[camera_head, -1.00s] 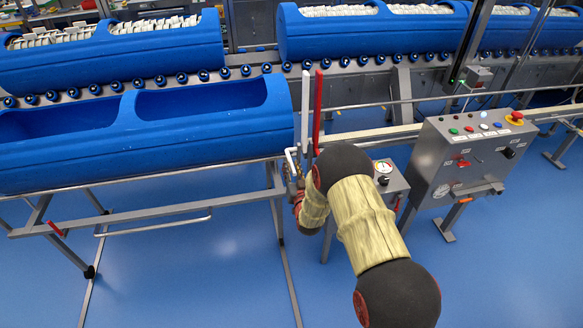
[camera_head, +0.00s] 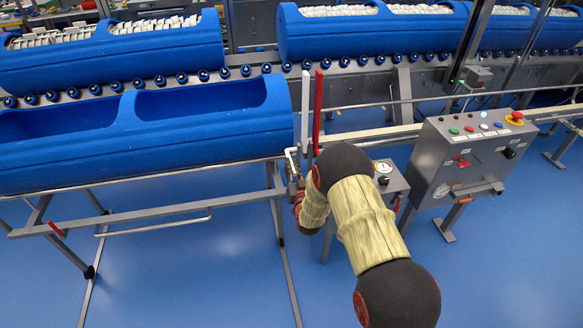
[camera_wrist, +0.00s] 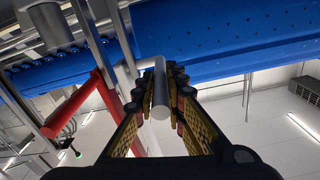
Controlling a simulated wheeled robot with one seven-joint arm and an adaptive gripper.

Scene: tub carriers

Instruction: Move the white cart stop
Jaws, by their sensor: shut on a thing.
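The white cart stop shows in the head view as an upright white bar (camera_head: 305,112) beside the right end of the near blue tub (camera_head: 190,150), with a bent white handle (camera_head: 290,158) below it. My gripper (camera_head: 294,182) is at this handle, partly hidden by my wrist. In the wrist view, my gripper (camera_wrist: 161,84) is shut on the pale round handle (camera_wrist: 160,100), whose near end sticks out between the fingers. The upright bar's lower join is hard to make out.
A red lever (camera_head: 318,108) stands just right of the white bar; it also shows in the wrist view (camera_wrist: 104,88). A grey control box (camera_head: 465,160) and a small gauge box (camera_head: 392,182) are to the right. Tubs sit on the roller line behind. Blue floor is open in front.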

